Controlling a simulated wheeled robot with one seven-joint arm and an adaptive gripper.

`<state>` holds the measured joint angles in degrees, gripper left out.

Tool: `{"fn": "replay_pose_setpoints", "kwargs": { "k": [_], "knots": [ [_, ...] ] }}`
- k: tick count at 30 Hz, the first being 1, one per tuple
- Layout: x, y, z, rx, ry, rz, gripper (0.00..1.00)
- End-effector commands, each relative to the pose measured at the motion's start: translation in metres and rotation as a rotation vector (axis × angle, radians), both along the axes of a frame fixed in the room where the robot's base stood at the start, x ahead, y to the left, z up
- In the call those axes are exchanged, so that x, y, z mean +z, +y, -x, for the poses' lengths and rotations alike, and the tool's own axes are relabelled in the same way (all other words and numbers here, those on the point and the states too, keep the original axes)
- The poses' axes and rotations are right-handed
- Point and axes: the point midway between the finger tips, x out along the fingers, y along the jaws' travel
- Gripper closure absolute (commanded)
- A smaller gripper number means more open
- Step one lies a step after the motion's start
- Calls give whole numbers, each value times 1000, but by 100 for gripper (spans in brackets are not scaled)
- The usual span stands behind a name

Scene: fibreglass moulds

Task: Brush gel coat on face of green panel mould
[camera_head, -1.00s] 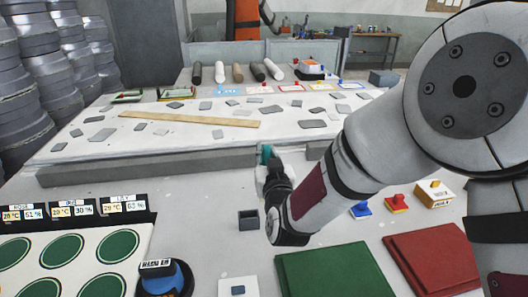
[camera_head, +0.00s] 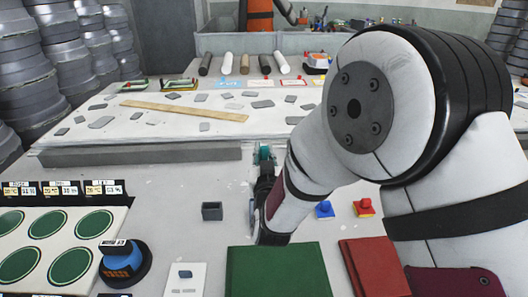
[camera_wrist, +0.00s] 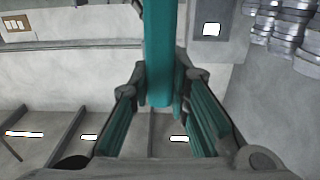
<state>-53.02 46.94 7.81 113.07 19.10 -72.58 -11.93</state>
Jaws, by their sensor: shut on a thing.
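The green panel mould (camera_head: 280,271) is a flat green square on the near table, low centre in the head view, its front cut off by the frame edge. My gripper (camera_head: 264,168) is beyond it, up near the grey ledge, partly hidden behind my arm. In the wrist view my gripper (camera_wrist: 165,105) is shut on a long teal bar-shaped thing (camera_wrist: 163,45). It looks like a handle; I cannot see bristles, so I cannot tell for sure that it is the brush. The held thing is apart from the green mould.
A red panel (camera_head: 372,268) lies right of the green one. A small dark open box (camera_head: 212,211), a white card (camera_head: 184,280) and a blue-black round device (camera_head: 124,264) stand left. Blue (camera_head: 324,210) and red (camera_head: 363,208) knobbed pieces stand right. A raised white table (camera_head: 220,140) lies behind.

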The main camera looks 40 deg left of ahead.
Motion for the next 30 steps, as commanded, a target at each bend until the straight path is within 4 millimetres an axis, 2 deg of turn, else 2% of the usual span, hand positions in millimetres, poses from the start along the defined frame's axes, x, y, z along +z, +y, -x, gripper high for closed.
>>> {"fn": "replay_pose_setpoints", "kwargs": {
  "k": [16,30],
  "knots": [
    [-50,0,-1,1,1,1,100],
    [-55,0,0,1,0,0,100]
  ]
}}
